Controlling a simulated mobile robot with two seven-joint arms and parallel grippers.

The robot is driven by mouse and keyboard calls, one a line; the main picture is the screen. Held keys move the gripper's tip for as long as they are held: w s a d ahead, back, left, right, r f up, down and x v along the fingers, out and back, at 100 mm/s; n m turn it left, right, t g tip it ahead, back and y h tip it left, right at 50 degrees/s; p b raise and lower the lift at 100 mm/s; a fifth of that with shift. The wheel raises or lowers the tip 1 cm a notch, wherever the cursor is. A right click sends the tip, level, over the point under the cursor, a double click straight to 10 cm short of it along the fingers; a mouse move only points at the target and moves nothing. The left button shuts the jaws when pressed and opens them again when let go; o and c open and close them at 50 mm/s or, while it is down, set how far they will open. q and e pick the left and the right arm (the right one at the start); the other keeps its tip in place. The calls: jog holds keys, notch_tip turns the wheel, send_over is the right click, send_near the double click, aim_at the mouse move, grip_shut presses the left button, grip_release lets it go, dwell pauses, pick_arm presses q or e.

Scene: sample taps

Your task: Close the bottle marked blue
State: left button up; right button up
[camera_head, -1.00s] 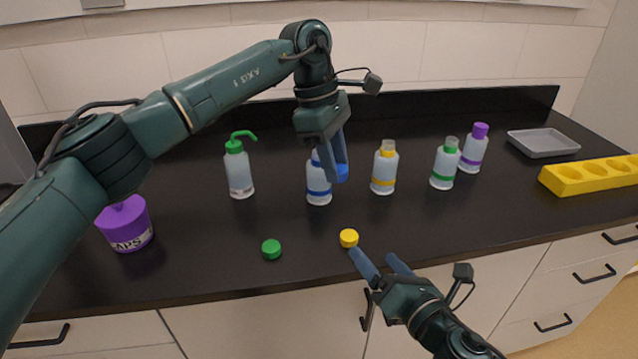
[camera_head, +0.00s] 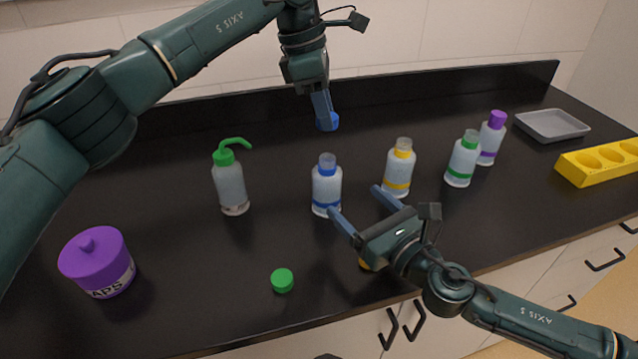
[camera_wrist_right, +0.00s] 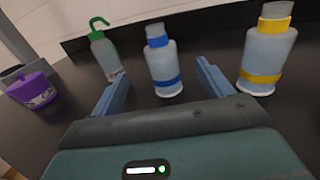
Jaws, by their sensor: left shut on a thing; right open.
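The bottle marked blue (camera_head: 327,187) stands upright on the dark counter, with a blue band and an uncapped blue neck. It also shows in the right wrist view (camera_wrist_right: 163,65), ahead between the fingers. My left gripper (camera_head: 324,112) is shut on a blue cap (camera_head: 328,122) and holds it above and behind the bottle, apart from it. My right gripper (camera_head: 355,209) is open, low over the counter in front of the blue-marked bottle, with a finger on either side of its line; it also shows in the right wrist view (camera_wrist_right: 160,88). Nothing is between its fingertips.
Yellow-marked (camera_head: 399,168), green-marked (camera_head: 462,160) and purple-capped (camera_head: 491,138) bottles stand to the right. A green-spouted bottle (camera_head: 230,185) and purple caps jar (camera_head: 98,263) stand left. A green cap (camera_head: 282,280) and partly hidden yellow cap (camera_head: 365,264) lie in front. A yellow rack (camera_head: 585,176) and grey tray (camera_head: 553,125) are far right.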

pick_arm(q)
jog(key=shift+s, duration=0.15)
pick_arm(e)
jog(key=shift+s, duration=0.1)
jog(key=x, duration=1.2)
jog(key=c, duration=1.5)
pick_arm(q)
send_over(332, 158)
jog(key=a, duration=0.1)
jog(key=shift+a+f, duration=0.2)
jog(key=shift+f, duration=2.25)
